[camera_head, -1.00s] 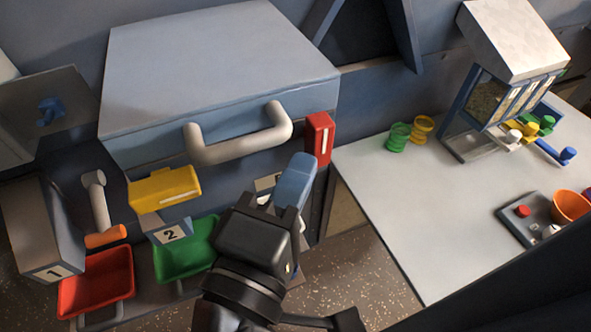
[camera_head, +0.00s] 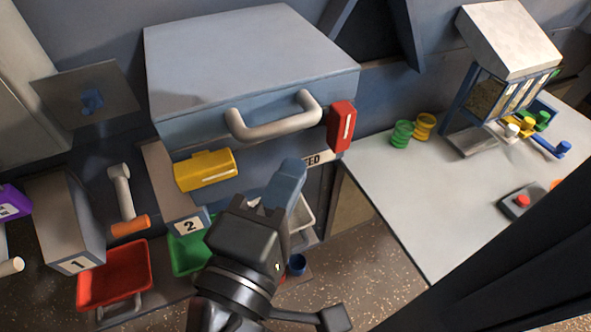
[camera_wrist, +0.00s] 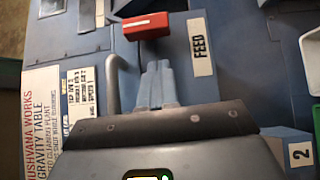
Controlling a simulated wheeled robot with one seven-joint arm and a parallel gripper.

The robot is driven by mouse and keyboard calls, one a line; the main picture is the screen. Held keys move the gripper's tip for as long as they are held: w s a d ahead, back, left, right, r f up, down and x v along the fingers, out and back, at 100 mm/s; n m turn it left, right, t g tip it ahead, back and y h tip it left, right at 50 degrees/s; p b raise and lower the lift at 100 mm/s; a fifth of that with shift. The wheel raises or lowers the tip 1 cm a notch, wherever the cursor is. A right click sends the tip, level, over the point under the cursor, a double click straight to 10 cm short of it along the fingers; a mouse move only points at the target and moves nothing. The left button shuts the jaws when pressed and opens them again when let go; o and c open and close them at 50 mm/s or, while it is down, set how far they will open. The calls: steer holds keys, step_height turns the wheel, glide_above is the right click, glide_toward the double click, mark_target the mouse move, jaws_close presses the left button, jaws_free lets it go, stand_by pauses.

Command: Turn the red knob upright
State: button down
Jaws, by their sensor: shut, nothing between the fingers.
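The red knob (camera_head: 341,126) sits on the front of the blue-grey machine, right of its pale bar handle, with a white stripe along its length. In the head view it stands close to upright, long side near vertical. In the turned wrist view the knob (camera_wrist: 147,27) lies across the picture, beside the sideways FEED label (camera_wrist: 201,47). My gripper (camera_head: 291,166) is below and left of the knob in the head view, its blue-grey fingers together and empty. In the wrist view the fingertips (camera_wrist: 158,66) point toward the knob, with a gap visible.
The pale bar handle (camera_head: 275,119) juts out left of the knob. A yellow handle (camera_head: 205,170), a green tray (camera_head: 187,254) and a red tray (camera_head: 114,274) are at left. A white table (camera_head: 430,205) with green and yellow cups stands at right.

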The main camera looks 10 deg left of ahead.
steer(key=s+a+p, duration=0.1)
steer(key=s, duration=0.7)
steer(key=shift+s+a, duration=0.15)
steer(key=shift+a, duration=0.25)
